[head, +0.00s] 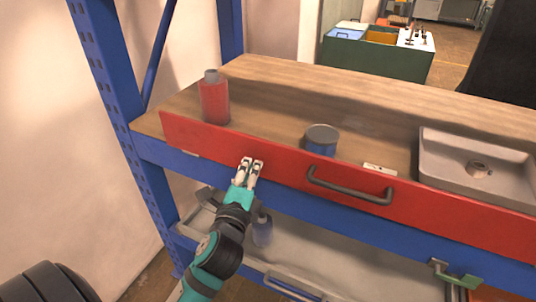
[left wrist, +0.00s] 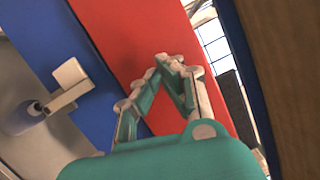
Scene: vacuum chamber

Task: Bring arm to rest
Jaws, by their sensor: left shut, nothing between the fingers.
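My left gripper (head: 251,163) is shut and empty. In the head view it is in front of the red front panel (head: 285,168) of the shelf, left of the dark handle (head: 350,187). In the left wrist view its fingertips (left wrist: 168,62) meet against the red panel behind them. I cannot tell whether they touch the panel. My left arm reaches up from the bottom of the head view, bent at the wrist. My right gripper is not in view.
A blue upright post (head: 110,80) stands left. A lower shelf holds a bottle (head: 262,230). A green bin (head: 372,58) is behind.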

